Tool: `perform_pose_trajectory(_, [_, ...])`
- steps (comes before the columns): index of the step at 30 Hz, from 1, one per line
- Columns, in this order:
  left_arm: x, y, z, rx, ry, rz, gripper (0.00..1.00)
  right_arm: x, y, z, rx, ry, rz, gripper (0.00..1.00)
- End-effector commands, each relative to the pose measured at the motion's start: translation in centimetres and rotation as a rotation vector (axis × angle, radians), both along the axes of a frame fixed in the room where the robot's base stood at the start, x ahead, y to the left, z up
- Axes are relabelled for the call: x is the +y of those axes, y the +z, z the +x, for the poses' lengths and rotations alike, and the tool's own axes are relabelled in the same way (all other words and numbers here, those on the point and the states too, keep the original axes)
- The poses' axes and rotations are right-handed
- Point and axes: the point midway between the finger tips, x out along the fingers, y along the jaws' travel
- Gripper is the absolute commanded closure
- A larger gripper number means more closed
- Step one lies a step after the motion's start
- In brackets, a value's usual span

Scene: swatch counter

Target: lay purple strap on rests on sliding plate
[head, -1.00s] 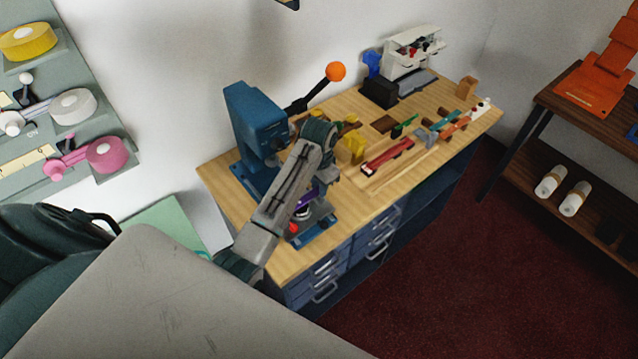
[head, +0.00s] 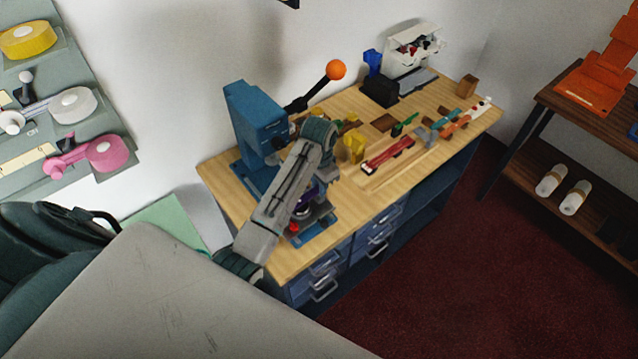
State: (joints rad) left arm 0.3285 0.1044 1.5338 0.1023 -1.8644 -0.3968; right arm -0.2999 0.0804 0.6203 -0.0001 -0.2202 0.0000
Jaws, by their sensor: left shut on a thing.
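The blue press (head: 252,120) stands at the left end of the wooden bench, its lever ending in an orange knob (head: 336,70). A blue base with a grey plate on it (head: 318,212) reaches toward the bench's front edge. My left arm reaches over from the lower left and bends down in front of the press. My left gripper (head: 304,201) is low over the plate, mostly hidden by my forearm. It is shut on the purple strap (head: 314,187), of which only a small part shows. The rests are hidden, and I cannot tell whether the strap touches them. My right gripper is out of view.
A yellow block (head: 353,147), a red strip (head: 388,154) and several small tools lie on the bench (head: 222,185) right of the press. A white rack (head: 413,45) stands at the back. Blue drawers (head: 325,275) are below. A dark wooden shelf (head: 560,110) stands at the right.

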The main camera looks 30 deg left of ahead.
Motion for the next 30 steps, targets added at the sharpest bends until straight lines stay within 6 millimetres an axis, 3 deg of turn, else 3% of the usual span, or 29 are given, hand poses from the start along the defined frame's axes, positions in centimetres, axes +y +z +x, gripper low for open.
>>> perform_pose_trajectory(29, [0.0,-1.0,0.0,0.0,0.0,0.0,1.0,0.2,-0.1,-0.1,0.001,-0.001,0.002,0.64])
perform_pose_trajectory(30, [0.0,-1.1,0.0,0.0,0.0,0.0,0.77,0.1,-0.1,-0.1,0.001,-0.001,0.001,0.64])
